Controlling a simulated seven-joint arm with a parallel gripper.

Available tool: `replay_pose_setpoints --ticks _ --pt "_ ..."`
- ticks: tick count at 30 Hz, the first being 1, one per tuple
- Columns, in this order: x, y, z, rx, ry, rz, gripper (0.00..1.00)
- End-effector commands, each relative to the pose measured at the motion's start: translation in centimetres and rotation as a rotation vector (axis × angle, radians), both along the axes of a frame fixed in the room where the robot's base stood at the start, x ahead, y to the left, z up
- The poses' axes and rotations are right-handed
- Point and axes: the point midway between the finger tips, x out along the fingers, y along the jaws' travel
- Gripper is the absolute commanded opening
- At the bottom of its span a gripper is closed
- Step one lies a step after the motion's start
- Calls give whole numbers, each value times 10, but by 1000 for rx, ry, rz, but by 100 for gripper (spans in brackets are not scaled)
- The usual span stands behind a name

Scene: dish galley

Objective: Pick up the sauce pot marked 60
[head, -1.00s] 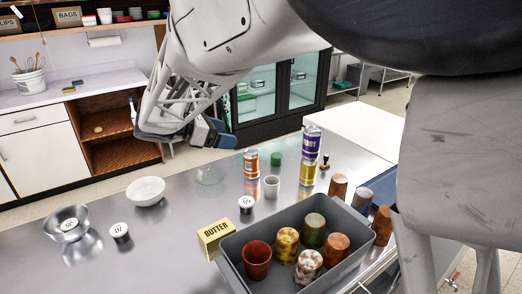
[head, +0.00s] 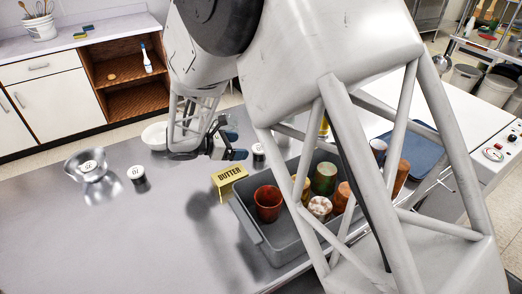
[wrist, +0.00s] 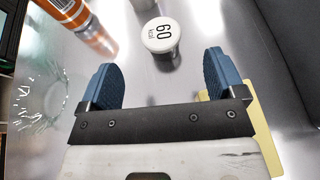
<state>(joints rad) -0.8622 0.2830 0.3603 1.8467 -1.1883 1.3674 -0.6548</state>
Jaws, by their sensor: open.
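The sauce pot marked 60 (wrist: 161,36) has a white lid with "60" on it and stands upright on the metal counter. In the wrist view it is just beyond my open fingertips, roughly centred between them and not touching them. My gripper (wrist: 160,78) has blue finger pads and nothing between them. In the head view my gripper (head: 230,146) hangs over the counter just left of a white-lidded pot (head: 258,152), whose marking I cannot read there. Another white-lidded pot (head: 136,174) stands further left, and one more (head: 89,167) sits in a metal bowl (head: 98,177).
In the wrist view an orange can (wrist: 84,18) and a clear glass bowl (wrist: 42,98) are at left. The left-front counter is clear.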

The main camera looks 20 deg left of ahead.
Motion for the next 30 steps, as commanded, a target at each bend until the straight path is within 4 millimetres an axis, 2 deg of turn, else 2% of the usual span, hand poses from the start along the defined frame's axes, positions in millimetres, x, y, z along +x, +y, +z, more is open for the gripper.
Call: replay_pose_setpoints --ticks 3,14,24,30 --pt "0 0 -10 -1 1 0 89" --pt "0 -1 -11 0 0 0 89" --pt "14 -17 -19 1 0 -1 89" --pt "15 -19 -20 1 -1 0 89"
